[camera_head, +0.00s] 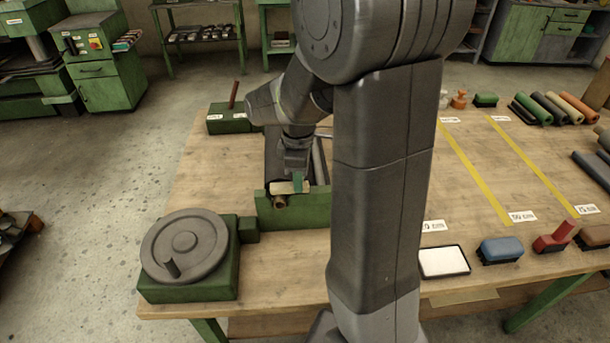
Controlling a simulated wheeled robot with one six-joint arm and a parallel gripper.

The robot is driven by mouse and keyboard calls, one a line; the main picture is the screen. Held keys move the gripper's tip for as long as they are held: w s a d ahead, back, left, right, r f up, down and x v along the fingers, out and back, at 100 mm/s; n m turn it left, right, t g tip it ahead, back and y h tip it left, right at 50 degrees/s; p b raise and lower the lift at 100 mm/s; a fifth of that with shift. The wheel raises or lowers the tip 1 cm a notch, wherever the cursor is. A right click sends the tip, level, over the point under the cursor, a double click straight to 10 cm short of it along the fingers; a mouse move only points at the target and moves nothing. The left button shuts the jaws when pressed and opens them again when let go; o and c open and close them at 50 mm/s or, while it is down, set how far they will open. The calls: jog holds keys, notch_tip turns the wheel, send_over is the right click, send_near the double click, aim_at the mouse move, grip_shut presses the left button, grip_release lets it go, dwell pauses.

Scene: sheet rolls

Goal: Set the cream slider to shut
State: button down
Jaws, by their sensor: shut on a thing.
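The cream slider (285,188) is a small pale block at the front end of a green roller device (295,212) on the wooden table. My gripper (293,178) points down over the device and is shut on the cream slider. A small green piece (298,180) shows beside the jaws; I cannot tell what it belongs to. A brownish roll end (279,202) shows just below the slider. Much of the device's right side is hidden behind my arm, and the slider's exact setting cannot be read.
A green box with a grey handwheel (185,246) stands at the front left. A green lever box (229,118) stands behind. The table between the yellow lines is clear.

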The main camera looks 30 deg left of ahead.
jog(key=shift+a, duration=0.15)
jog(key=c, duration=1.3)
grip_release()
jog(key=shift+s, duration=0.1)
jog(key=shift+s+a, duration=0.1)
notch_tip(320, 180, up, 14)
jog(key=shift+f, duration=0.15)
